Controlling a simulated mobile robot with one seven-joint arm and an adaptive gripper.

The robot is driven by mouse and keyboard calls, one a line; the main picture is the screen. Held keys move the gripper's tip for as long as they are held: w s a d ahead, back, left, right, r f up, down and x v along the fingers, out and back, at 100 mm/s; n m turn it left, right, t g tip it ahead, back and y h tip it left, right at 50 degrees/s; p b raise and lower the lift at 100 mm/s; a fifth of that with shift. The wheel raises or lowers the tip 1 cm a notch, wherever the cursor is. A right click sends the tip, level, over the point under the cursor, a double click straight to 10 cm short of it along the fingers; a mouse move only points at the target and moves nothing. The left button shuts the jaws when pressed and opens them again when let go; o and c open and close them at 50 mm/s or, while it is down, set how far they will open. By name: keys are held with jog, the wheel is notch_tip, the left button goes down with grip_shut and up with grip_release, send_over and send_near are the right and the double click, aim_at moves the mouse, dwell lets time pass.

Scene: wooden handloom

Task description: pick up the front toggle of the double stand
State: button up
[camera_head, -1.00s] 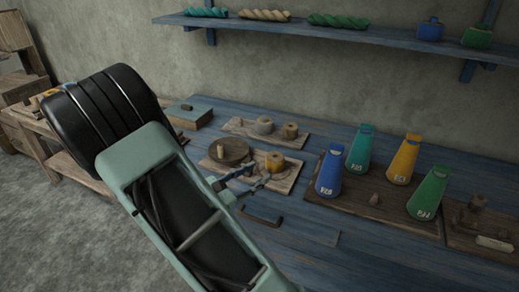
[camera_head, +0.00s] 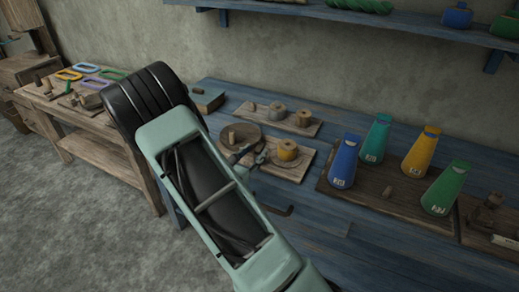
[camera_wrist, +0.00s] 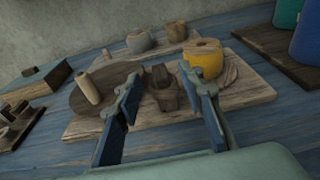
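A brown wooden piece (camera_wrist: 163,97), which looks like the toggles on a small stand, is on a pale wooden board (camera_wrist: 252,92) in the wrist view. It appears to have a front and a back part, but I cannot clearly separate toggle from stand. My gripper (camera_wrist: 159,82) has its two blue fingers spread on either side of this piece in the picture, with nothing held.
A dark disc (camera_wrist: 70,98) with an upright peg (camera_wrist: 89,88) stands close left of the fingers. The yellow spool also shows close right (camera_wrist: 205,62). Another board with a grey spool (camera_wrist: 139,42) lies behind. Coloured bottles (camera_head: 344,162) stand right on the blue bench.

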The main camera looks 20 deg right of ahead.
jog(key=shift+x, duration=1)
jog(key=shift+c, duration=0.2)
jog(key=c, duration=0.8)
jog(key=shift+c, duration=0.5)
